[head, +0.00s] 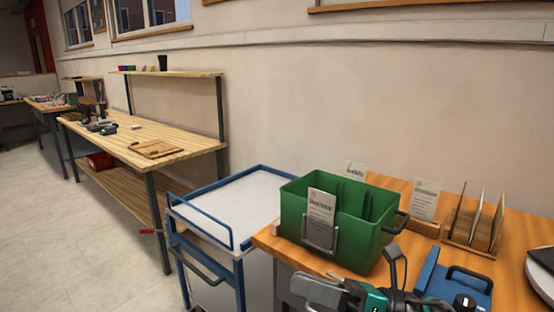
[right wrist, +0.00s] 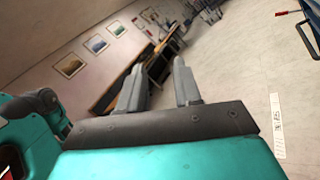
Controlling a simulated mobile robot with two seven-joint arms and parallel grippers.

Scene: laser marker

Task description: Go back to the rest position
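My right gripper (right wrist: 158,66) shows in the right wrist view with its two grey fingers apart and nothing between them. Beyond the fingers are the floor and a wall with framed pictures, some way off. In the head view, teal, grey and black parts of my right arm are at the bottom edge, in front of the table and close to the green bin (head: 292,215). The fingertips are hard to make out there. My left gripper is not in view.
The green divided bin stands on an orange-brown wooden table (head: 262,238). Behind it are a card (head: 425,200) and a wooden rack (head: 472,232) with upright plates. A blue handled object (head: 455,285) lies right. A blue-railed cart (head: 235,205) stands left, before a workbench (head: 120,140).

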